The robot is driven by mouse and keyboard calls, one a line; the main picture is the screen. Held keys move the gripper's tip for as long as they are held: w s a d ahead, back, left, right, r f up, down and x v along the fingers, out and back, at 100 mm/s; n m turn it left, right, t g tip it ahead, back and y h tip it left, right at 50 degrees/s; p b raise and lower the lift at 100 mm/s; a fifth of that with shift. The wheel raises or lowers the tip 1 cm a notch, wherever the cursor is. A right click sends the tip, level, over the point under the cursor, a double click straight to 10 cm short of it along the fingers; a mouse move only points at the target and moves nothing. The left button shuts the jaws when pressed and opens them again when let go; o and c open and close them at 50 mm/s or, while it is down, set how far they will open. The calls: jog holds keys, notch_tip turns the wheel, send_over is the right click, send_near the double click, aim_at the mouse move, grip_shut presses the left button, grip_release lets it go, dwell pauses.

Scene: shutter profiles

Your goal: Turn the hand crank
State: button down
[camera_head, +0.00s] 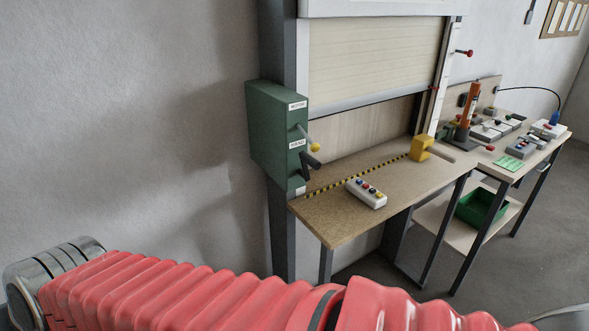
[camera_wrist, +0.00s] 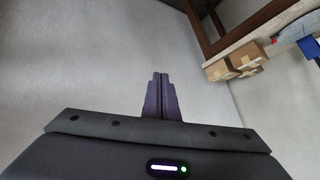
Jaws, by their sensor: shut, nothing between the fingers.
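A green box (camera_head: 276,132) is fixed to the grey post at the left of the shutter, with labels reading MOTOR and what looks like HAND. My gripper (camera_wrist: 160,77) shows in the wrist view, shut and empty, against a bare pale wall. It is outside the head view, and the green box is not in the wrist view.
A wooden bench (camera_head: 340,219) below the shutter carries a white button box (camera_head: 366,193) and a yellow block (camera_head: 422,148). A second bench with tools stands at the right. My red-sleeved arm crosses the foreground.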

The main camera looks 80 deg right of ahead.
jog(key=w+d+r+m+t+h, duration=0.4)
jog(key=w+d+r+m, duration=0.3)
jog(key=w+d+m, duration=0.25)
jog(key=s+d+r+m+g+h, duration=0.1)
jog(key=d+r+m+g+h, duration=0.1)
jog(key=d+m+h, duration=1.15)
jog(key=s+d+f+m+g, duration=0.3)
jog(key=s+d+m+g, duration=0.5)
jog(key=s+d+g, duration=0.45)
jog(key=s+d+f+m+g+y, duration=0.1)
jog(key=s+f+m+g+y, duration=0.1)
jog(key=s+m+g, duration=0.7)
jog(key=s+g+y, duration=0.1)
jog(key=s+g, duration=0.1)
jog(key=s, duration=0.4)
jog(key=shift+s+d, duration=0.15)
jog(key=shift+s, duration=0.25)
